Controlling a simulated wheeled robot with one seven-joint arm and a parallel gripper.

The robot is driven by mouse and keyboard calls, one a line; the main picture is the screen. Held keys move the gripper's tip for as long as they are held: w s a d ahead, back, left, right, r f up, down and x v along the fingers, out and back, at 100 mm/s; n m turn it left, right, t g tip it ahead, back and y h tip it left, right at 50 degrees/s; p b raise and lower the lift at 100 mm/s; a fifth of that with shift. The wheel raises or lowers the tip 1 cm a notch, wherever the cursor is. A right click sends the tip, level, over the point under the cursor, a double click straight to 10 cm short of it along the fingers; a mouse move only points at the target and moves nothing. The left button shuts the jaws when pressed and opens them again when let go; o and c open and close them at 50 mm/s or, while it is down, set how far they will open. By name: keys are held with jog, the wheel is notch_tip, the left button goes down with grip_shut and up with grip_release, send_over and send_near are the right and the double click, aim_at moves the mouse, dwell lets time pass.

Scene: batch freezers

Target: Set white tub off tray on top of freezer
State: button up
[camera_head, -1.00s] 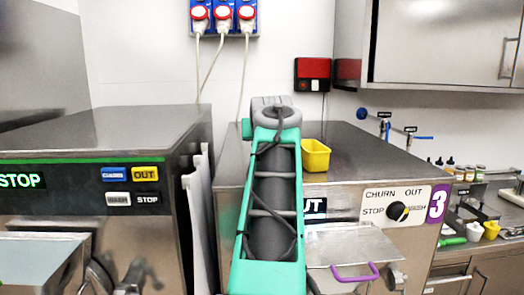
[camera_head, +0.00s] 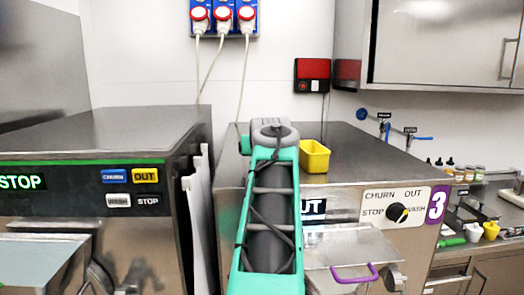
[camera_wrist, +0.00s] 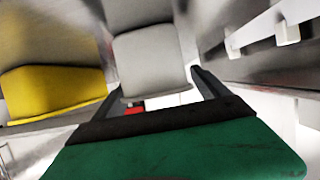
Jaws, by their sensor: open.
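A pale grey-white tub (camera_wrist: 150,55) is in the upper middle of the wrist view, between the dark fingers of my gripper (camera_wrist: 157,84). The gripper is open, and I cannot tell whether either finger touches the tub. In the head view my green and grey arm hides the gripper and the white tub. No tray can be made out in either view.
A yellow tub (camera_head: 314,156) stands on the right-hand steel freezer (camera_head: 375,158), just right of my arm. It also shows close on the left in the wrist view (camera_wrist: 52,92). Another freezer (camera_head: 105,132) stands left. Most of the right freezer's top beyond the yellow tub is clear.

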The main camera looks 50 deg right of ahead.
jog(key=shift+r, duration=0.1)
jog(key=shift+s+a+r, duration=0.1)
jog(key=shift+r, duration=0.05)
jog(key=b+v, duration=0.3)
jog(key=v, duration=0.8)
jog(key=shift+s+a, duration=0.2)
jog(key=shift+a, duration=0.05)
jog(key=shift+r, duration=0.15)
